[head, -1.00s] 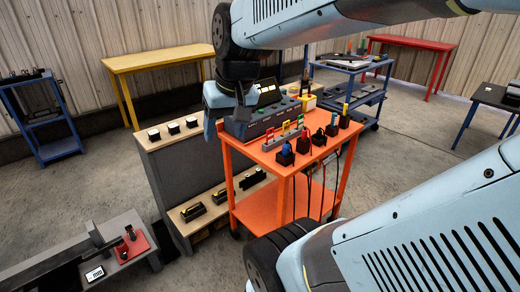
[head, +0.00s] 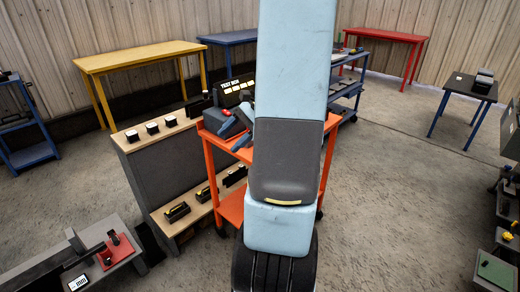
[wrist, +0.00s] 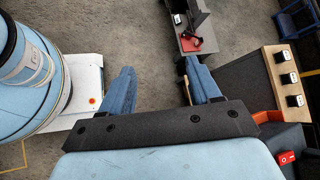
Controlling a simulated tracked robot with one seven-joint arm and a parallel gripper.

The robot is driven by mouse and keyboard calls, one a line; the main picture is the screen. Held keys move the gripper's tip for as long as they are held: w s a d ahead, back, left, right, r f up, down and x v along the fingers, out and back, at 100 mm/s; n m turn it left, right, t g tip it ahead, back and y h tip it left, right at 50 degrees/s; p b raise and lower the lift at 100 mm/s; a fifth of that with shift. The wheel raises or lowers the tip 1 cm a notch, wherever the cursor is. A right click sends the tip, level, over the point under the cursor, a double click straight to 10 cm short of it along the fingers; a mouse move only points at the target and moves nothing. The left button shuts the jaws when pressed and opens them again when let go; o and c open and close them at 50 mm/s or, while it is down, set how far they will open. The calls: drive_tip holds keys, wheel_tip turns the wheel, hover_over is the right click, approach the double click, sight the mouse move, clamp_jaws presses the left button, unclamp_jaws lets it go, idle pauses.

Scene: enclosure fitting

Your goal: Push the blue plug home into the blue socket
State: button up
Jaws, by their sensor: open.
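The test box (head: 233,88) stands on the orange cart (head: 208,158) in the head view, with its labelled back panel showing. My arm covers most of the cart top, so the blue plug and the blue socket are hidden there. They do not show in the wrist view either. My gripper (head: 236,135) is over the left part of the cart top, close to the box in the picture. In the wrist view my gripper (wrist: 162,90) has its two blue fingers wide apart, with only floor visible between them. A red rocker switch (wrist: 287,158) shows at the lower right.
A grey shelf unit (head: 160,180) with several black-and-white blocks stands left of the cart. A low grey bench (head: 125,250) with a red plate is at the lower left. Yellow (head: 140,58) and red (head: 385,36) tables stand behind.

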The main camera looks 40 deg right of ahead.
drive_tip(key=s+d+f+m+t+h, duration=0.1)
drive_tip(key=s+d+f+m+t, duration=0.1)
drive_tip(key=d+f+m+t, duration=0.75)
drive_tip(key=s+d+f+m+t+h, duration=0.2)
drive_tip(key=s+d+f+m+t, duration=0.3)
drive_tip(key=d, duration=0.9)
drive_tip(key=shift+m+g, duration=0.55)
drive_tip(key=shift+g, duration=0.1)
drive_tip(key=x, duration=0.5)
drive_tip(key=r+x, duration=0.1)
drive_tip(key=x, duration=0.4)
drive_tip(key=d+x, duration=0.1)
drive_tip(key=x, duration=0.4)
drive_tip(key=shift+w+r, duration=0.2)
drive_tip(key=shift+w, duration=0.15)
drive_tip(key=c, duration=1.1)
